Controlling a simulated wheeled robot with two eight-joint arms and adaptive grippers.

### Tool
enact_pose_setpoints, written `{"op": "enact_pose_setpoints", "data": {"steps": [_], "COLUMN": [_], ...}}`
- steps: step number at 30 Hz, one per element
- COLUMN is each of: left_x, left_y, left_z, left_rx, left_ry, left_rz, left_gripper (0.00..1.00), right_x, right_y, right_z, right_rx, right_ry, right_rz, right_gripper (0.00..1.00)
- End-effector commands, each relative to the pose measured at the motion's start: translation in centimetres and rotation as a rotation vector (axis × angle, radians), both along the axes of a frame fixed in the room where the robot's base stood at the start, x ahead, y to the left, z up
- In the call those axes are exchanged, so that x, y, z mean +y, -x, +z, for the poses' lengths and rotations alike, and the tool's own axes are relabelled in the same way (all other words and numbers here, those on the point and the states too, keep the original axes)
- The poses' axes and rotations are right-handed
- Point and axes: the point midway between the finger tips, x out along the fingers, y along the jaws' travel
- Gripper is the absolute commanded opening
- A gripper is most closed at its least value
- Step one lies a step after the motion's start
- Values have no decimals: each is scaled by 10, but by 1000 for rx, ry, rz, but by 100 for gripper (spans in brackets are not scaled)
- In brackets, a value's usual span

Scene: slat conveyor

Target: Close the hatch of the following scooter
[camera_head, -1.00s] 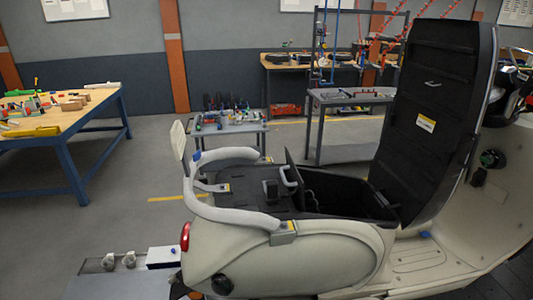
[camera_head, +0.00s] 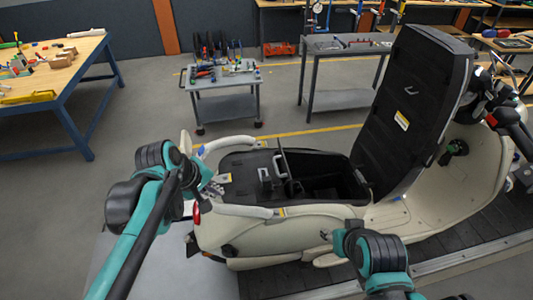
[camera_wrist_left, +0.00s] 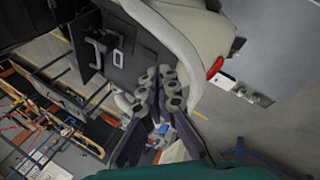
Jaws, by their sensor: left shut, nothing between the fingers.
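The scooter's hatch (camera_head: 412,110) is a tall black panel with a white-and-yellow label. It stands open, leaning back slightly, hinged at the front end of the storage opening (camera_head: 325,180). The cream scooter body (camera_head: 300,235) sits side-on, its rear at left. My left gripper (camera_head: 212,185) is at the scooter's rear end near the grab rail, shut and empty, well apart from the hatch. It also shows in the left wrist view (camera_wrist_left: 160,92), near the red tail light. My right gripper (camera_head: 332,235) is low by the scooter's near side, mostly hidden by its wrist.
The scooter stands on the dark slat conveyor (camera_head: 470,245). A small grey cart (camera_head: 225,90) with tools and a grey table (camera_head: 345,45) stand behind it. A wooden workbench (camera_head: 60,75) is at the back left. The floor between them is clear.

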Motion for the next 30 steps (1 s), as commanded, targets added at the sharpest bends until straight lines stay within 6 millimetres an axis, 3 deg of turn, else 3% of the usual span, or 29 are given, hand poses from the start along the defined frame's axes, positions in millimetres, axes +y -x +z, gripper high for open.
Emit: {"op": "enact_pose_setpoints", "data": {"steps": [1,9,15,21,30], "left_x": [-3,-22,-29,-32,-50], "left_y": [-19,-102,-149,-168,-173], "left_z": [2,-4,-20,-29,-51], "left_rx": [46,344,561,672,688], "left_ry": [66,409,585,656,663], "left_rz": [69,446,661,758,768], "left_gripper": [0,0,0,0,0], "right_x": [0,0,0,0,0], "right_y": [0,0,0,0,0], "right_z": [0,-1,-1,-1,0], "right_rx": [0,0,0,0,0], "right_ry": [0,0,0,0,0], "right_rz": [0,0,0,0,0], "right_gripper": [45,45,45,45,45]}}
